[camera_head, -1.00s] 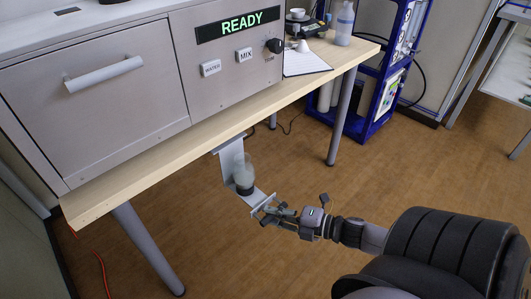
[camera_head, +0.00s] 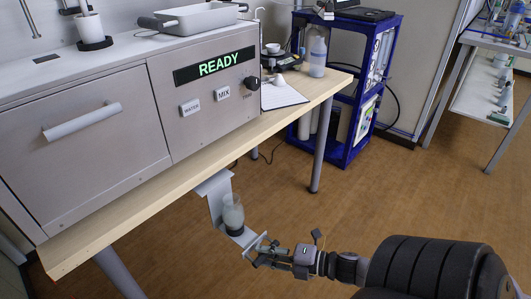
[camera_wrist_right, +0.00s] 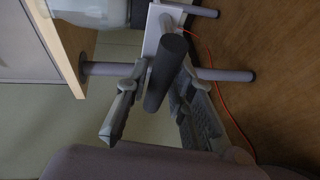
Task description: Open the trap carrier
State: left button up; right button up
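The trap carrier (camera_head: 214,190) is a grey bent-metal bracket sticking out from under the wooden bench top. A clear cup-like trap (camera_head: 232,212) with a dark base sits upright on its lower step. My right gripper (camera_head: 262,251) is at the carrier's outer end. In the right wrist view, a dark cylindrical handle (camera_wrist_right: 166,72) lies between the two spread fingers of my right gripper (camera_wrist_right: 158,115). The left finger is close to the handle; I cannot tell if it touches. My left gripper is not in view.
The analyser (camera_head: 110,130) with its READY display stands on the wooden bench (camera_head: 130,205). Grey bench legs (camera_head: 318,160) stand under it. A blue rack (camera_head: 350,120) is behind at the right. The brown floor (camera_head: 400,200) around my right arm is clear.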

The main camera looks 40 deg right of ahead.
jog(key=shift+o, duration=1.2)
jog(key=v, duration=1.2)
